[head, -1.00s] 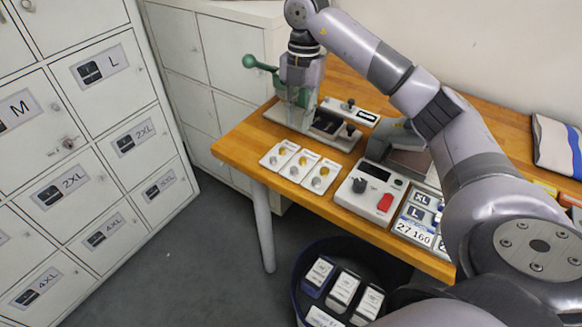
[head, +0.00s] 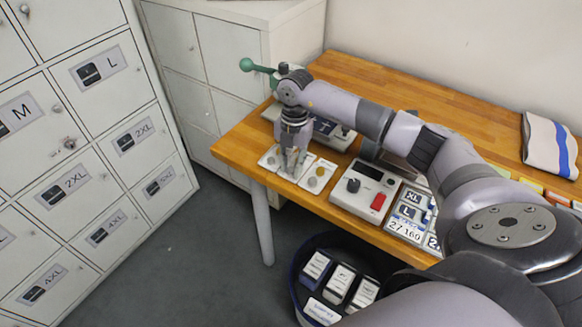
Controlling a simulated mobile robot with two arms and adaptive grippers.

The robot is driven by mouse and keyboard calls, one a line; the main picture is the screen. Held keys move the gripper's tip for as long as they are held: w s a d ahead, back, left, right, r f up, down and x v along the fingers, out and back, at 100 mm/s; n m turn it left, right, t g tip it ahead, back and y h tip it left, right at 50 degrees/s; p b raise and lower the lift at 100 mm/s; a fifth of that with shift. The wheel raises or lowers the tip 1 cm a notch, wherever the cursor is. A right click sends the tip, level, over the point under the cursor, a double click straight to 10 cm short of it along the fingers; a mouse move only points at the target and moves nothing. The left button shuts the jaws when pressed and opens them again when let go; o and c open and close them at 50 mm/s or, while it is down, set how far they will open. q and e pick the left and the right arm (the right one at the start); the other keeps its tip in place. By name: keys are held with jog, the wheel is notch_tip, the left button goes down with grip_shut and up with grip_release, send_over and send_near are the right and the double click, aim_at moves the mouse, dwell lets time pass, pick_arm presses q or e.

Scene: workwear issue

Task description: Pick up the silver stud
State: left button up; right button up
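Three small white cards lie side by side at the table's front left: a left card (head: 268,163), a middle card partly hidden, and a right card (head: 324,164). The right card carries a gold stud (head: 320,171) and, nearer the edge, a silver stud (head: 312,181). The left card also has a silver-grey stud (head: 271,161). My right gripper (head: 291,171) points down over the middle card and covers its studs. I cannot tell whether its fingers are apart or touch anything. My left gripper is not in view.
A green-handled press (head: 250,64) stands behind the gripper. A grey control box with a red button (head: 378,201) is right of the cards. A dark round bin (head: 298,262) with small boxes stands below the table (head: 232,146). White lockers (head: 120,100) are at left.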

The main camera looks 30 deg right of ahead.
jog(key=c, duration=0.4)
jog(key=shift+c, duration=0.2)
